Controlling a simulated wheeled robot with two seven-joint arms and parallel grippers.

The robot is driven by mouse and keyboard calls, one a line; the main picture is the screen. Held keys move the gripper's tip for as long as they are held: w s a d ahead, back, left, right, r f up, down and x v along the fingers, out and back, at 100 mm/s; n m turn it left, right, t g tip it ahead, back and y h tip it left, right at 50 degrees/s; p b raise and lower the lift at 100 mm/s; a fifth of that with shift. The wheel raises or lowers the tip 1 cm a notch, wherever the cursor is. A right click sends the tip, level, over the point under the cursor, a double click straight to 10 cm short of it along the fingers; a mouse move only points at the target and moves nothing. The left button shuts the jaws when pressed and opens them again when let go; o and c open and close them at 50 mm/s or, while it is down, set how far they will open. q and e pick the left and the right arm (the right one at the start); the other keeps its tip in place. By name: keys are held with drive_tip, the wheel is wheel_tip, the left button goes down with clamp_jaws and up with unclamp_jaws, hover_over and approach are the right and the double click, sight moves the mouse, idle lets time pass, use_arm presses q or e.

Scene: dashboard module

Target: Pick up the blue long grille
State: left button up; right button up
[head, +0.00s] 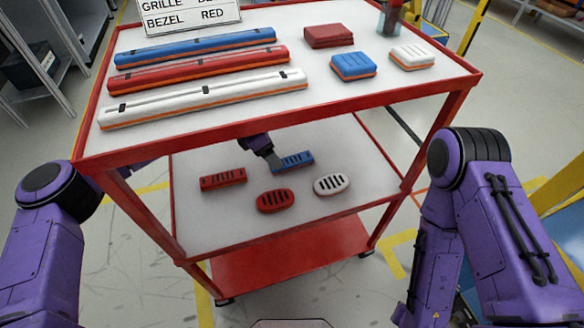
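The blue long grille (295,161) lies on the cart's middle shelf, a slotted bar near the shelf's back. A gripper (274,161), which appears to be my left one, reaches down under the top shelf to the grille's left end. Its grey fingertips overlap that end in the picture. I cannot tell whether they are closed on it or only beside it. The top shelf hides most of that arm. My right arm comes in at the right, and its gripper is out of view.
A red long grille (223,179), a red oval grille (275,201) and a white oval grille (331,184) share the middle shelf (215,225). The red-edged top shelf (315,92) overhangs, carrying long bars, small blocks and a sign (190,14). Red posts stand at the corners.

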sight(291, 163)
use_arm(q)
drive_tip(key=b+x, duration=0.1)
drive_tip(key=x, duration=0.5)
drive_tip(key=shift+w+d, duration=0.1)
drive_tip(key=shift+d, duration=0.1)
drive_tip(key=c, duration=1.2)
drive_tip(key=shift+o, duration=0.2)
drive_tip(key=shift+r, duration=0.1)
